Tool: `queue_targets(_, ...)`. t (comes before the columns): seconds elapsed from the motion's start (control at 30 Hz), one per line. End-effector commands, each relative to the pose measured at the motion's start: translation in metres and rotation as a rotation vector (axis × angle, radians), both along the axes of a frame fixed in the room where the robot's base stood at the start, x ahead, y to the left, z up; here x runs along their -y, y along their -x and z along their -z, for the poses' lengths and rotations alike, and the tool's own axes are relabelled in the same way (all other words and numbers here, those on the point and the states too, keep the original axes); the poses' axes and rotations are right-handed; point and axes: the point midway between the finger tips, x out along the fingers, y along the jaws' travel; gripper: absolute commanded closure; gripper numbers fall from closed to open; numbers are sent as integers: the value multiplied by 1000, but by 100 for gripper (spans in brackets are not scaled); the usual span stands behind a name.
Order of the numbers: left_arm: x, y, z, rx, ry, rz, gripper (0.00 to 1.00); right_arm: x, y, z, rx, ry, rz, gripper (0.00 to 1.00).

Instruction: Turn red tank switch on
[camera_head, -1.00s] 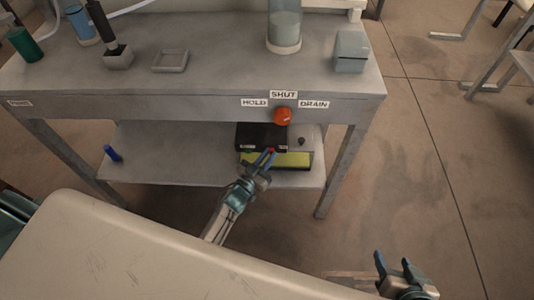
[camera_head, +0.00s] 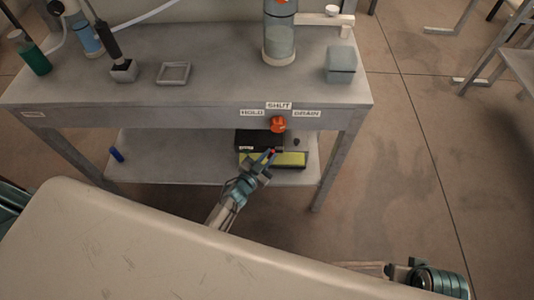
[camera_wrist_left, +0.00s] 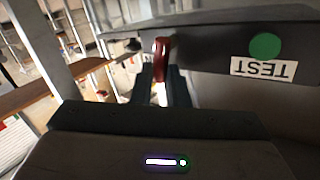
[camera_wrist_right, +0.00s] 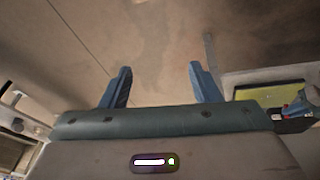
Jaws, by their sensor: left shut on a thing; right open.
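A black box (camera_head: 252,138) with a yellow-green front (camera_head: 292,159) sits on the lower shelf of the grey table. A small red switch (camera_head: 272,151) shows at the tips of my left gripper (camera_head: 265,160). In the left wrist view the red switch (camera_wrist_left: 161,50) stands upright between the two fingers of my left gripper (camera_wrist_left: 162,80), which are shut on it. A TEST label (camera_wrist_left: 264,69) and a green disc (camera_wrist_left: 265,46) are on the dark face beside it. My right gripper (camera_wrist_right: 160,85) is open and empty, over bare floor.
An orange knob (camera_head: 278,124) is on the table's front edge above the box, among HOLD, SHUT and DRAIN labels. A blue object (camera_head: 116,155) lies on the shelf's left. A beige surface (camera_head: 130,250) fills the near foreground.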

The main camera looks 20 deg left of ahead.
Motion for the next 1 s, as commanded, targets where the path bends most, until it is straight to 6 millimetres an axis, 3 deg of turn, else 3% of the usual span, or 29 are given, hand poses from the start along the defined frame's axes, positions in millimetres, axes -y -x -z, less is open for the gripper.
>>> queue_targets(0.2,2,0,-2,-21,-66,1,100,4,-9,40,-31,-4,8,43)
queue_targets(0.4,3,0,-1,-32,-104,0,100,5,-11,63,-44,-6,11,43)
queue_targets(0.97,3,0,1,-37,-119,0,100,6,-12,74,-48,-6,13,43)
queue_targets(1.0,3,0,1,-37,-119,0,78,6,-11,74,-48,-6,13,43)
